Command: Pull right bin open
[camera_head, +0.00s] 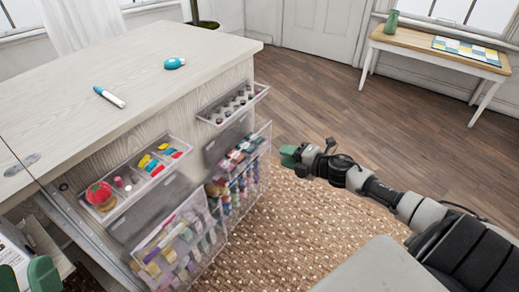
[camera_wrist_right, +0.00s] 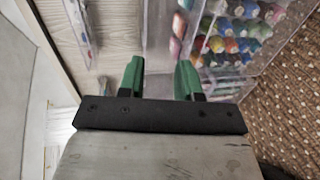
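The right bin (camera_head: 262,172) is a clear bin with colourful thread spools, low on the cabinet's drawer side, and it leans outward at the top. It also shows in the right wrist view (camera_wrist_right: 205,62), with spools at the upper right. My right gripper (camera_head: 292,156) is just right of this bin in the head view. In the wrist view its two green fingers (camera_wrist_right: 160,78) are apart, with the bin's clear edge ahead of the gap. I cannot tell whether they touch it. My left gripper (camera_head: 27,276) shows at the lower left corner, fingers apart and empty.
The left bin (camera_head: 165,262) leans out beside the right one. Small clear trays (camera_head: 232,103) with bottles and sewing items sit above them. The cabinet top (camera_head: 140,65) holds a marker and a teal item. Woven rug (camera_head: 300,225) and open floor lie to the right.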

